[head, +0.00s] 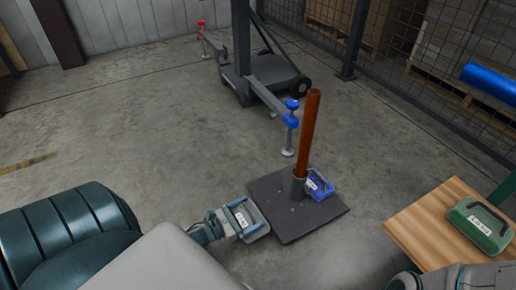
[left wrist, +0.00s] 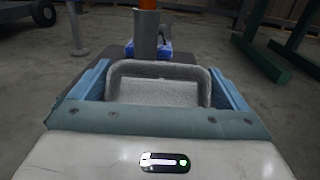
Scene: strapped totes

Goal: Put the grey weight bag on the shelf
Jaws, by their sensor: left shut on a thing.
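The grey weight bag (head: 254,218) is at the left corner of a dark square base plate in the head view. My left gripper (head: 239,219) is shut on it. In the left wrist view the bag's grey handle (left wrist: 158,67) stands up between the blue fingers of my left gripper (left wrist: 160,92). I cannot tell whether the bag touches the plate or hangs just above it. A wooden-topped surface (head: 415,222), which looks like the shelf, is at the right with a green weight bag (head: 481,225) on it. My right gripper does not show.
The base plate (head: 285,221) carries an orange pole (head: 311,130) and a blue weight bag (head: 319,186) beside its foot. A dark wheeled stand (head: 266,78) with outrigger legs is behind. A mesh fence runs along the back right. The floor at left centre is clear.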

